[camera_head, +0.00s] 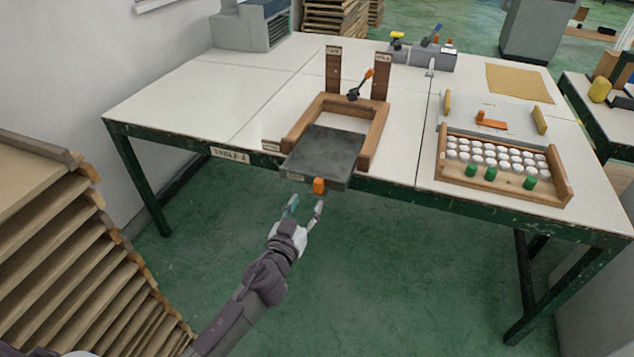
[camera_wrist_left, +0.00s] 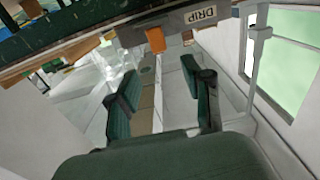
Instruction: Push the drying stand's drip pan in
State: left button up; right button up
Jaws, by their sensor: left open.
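The drip pan (camera_head: 326,152) is a dark grey flat pan at the front of the wooden drying stand (camera_head: 376,131) on the table. It sticks out past the table's front edge. An orange handle (camera_head: 319,186) is on its front face; the handle (camera_wrist_left: 156,40) and a DRIP label (camera_wrist_left: 200,16) also show in the left wrist view. My left gripper (camera_head: 305,207) is open and empty, just in front of and below the handle, apart from it. Its two green-padded fingers show in the left wrist view (camera_wrist_left: 163,95). My right gripper is not in view.
A wooden tray (camera_head: 500,187) with several white and green pieces stands on the right of the white table (camera_head: 200,105). A dark lever with an orange tip (camera_head: 362,84) stands at the stand's back. Stacked wooden racks (camera_head: 70,230) fill the lower left.

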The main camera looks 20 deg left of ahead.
aim_at(317, 183)
pick_arm(q)
jog(key=w, duration=0.8)
jog(key=shift+w+d+f, duration=0.1)
jog(key=shift+w+d, duration=0.05)
jog(key=shift+w, duration=0.25)
grip_shut()
